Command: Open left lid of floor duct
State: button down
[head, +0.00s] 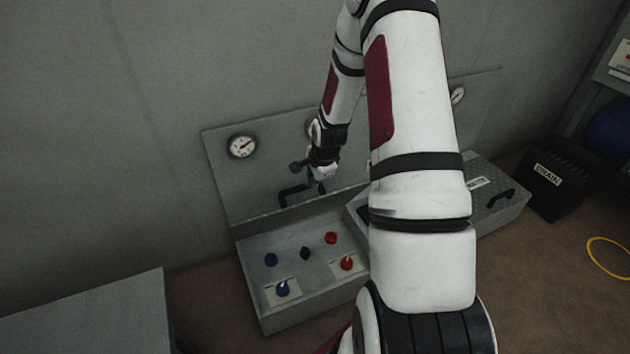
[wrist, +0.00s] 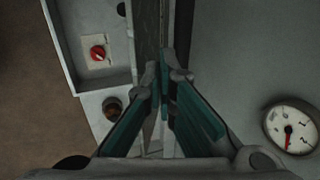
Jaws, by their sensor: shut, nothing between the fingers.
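The floor duct is a grey box on the floor against the wall. Its left compartment (head: 290,312) is uncovered in the head view. The left lid (head: 254,222) appears raised at the back, seen nearly edge-on, with a dark bent handle (head: 292,193) just behind its edge. In the wrist view the lid's edge (wrist: 148,35) runs as a narrow strip near the fingertips. My gripper (head: 318,183) is shut and empty by the raised lid; its teal-padded fingers (wrist: 166,78) show in the wrist view. Whether they touch the lid I cannot tell.
Blue and red knobs (head: 346,263) sit in the open compartment. The right lid (head: 487,205), with a black handle, is down. A gauge panel (head: 225,180) stands behind. A black drain box (head: 558,178) and yellow ring (head: 606,258) lie right. My arm hides the duct's middle.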

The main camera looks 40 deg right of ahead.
jog(key=shift+b+x, duration=0.75)
jog(key=shift+x, duration=1.55)
